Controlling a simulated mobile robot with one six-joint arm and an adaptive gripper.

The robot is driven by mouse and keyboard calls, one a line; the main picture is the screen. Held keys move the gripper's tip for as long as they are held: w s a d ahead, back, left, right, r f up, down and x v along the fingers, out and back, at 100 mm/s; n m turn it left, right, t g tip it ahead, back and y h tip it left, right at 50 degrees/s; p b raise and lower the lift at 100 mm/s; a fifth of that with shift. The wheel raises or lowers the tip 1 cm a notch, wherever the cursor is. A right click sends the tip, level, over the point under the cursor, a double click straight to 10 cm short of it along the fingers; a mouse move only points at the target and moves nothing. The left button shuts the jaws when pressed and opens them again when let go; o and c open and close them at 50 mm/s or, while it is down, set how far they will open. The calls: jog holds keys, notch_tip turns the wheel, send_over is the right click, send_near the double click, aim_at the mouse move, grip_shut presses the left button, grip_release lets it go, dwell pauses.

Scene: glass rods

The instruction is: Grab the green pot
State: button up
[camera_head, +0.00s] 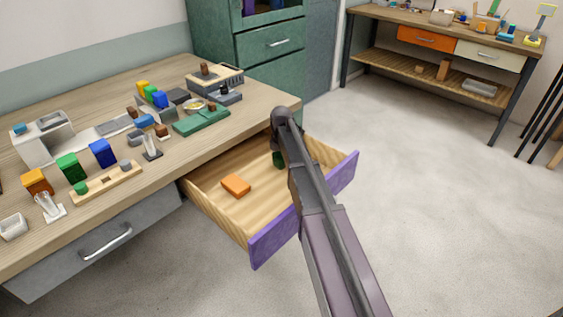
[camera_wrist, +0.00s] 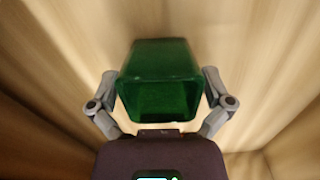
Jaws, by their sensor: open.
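The green pot (camera_wrist: 160,65) is large in the middle of the wrist view, inside the open wooden drawer. Its open mouth shows in the lower part of its outline. In the head view only a small dark green part (camera_head: 278,159) of it shows beside my arm. My gripper (camera_wrist: 161,90) is open, with one finger on each side of the pot. A gap seems to show between each finger and the pot; contact is hard to tell. In the head view my arm hides the gripper's fingers and most of the pot.
The drawer (camera_head: 222,165) has a purple front and stands pulled out under the wooden worktop (camera_head: 95,85). An orange block (camera_head: 236,185) lies in it, left of my arm. Several coloured blocks and tools crowd the worktop. The floor (camera_head: 420,190) on the right is clear.

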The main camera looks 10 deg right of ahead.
dwell(0.3)
jog(key=c, duration=1.1)
jog(key=shift+r, duration=0.2)
notch_tip(320, 180, up, 4)
jog(key=p, duration=0.3)
jog(key=shift+f+p, duration=0.25)
jog(key=shift+p, duration=0.15)
jog(key=s, duration=0.5)
jog(key=s+a, duration=0.1)
jog(key=s, duration=0.4)
jog(key=s+a+r+p, duration=0.1)
jog(key=s, duration=0.4)
jog(key=shift+s+a, duration=0.1)
jog(key=shift+s, duration=0.3)
